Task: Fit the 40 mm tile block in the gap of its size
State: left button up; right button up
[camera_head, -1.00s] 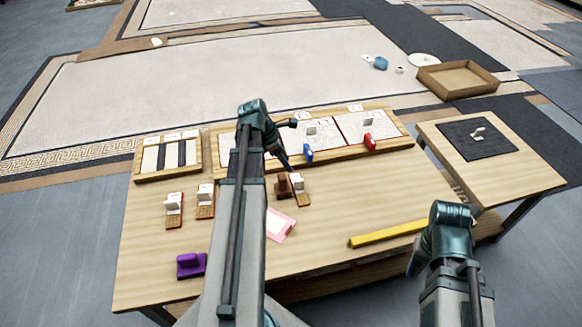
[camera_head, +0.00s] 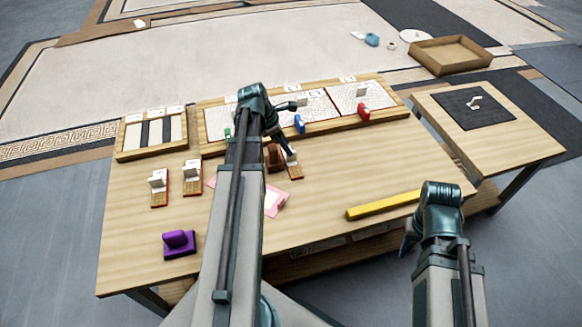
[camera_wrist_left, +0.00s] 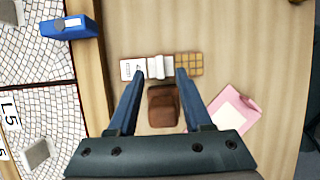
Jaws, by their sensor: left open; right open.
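A tile block (camera_wrist_left: 188,65) with a white label, a white upright grip and a brown gridded end lies on the table below my left gripper (camera_wrist_left: 160,73). The gripper is open, its fingertips on either side of the white grip in the wrist view; contact cannot be told. In the head view my left gripper (camera_head: 289,150) partly covers this block (camera_head: 296,173). Two similar tile blocks (camera_head: 159,190) (camera_head: 192,180) stand further left. Sizes are unreadable. A framed rack (camera_head: 175,131) with light and dark strips is at the back left. My right gripper (camera_head: 408,240) is open and empty near the front edge.
A brown block (camera_wrist_left: 162,106) stands close beside the tile block. A pink card (camera_head: 274,201), purple block (camera_head: 179,243) and yellow bar (camera_head: 384,204) lie around. A long framed mosaic panel (camera_head: 350,122) lies behind, with blue (camera_head: 299,123) and red (camera_head: 363,111) blocks at its edge.

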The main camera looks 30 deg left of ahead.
aim_at(291, 158)
pick_arm(q)
jog(key=b+x, duration=0.5)
jog(key=shift+f, duration=0.25)
jog(key=shift+r, duration=0.1)
grip_shut()
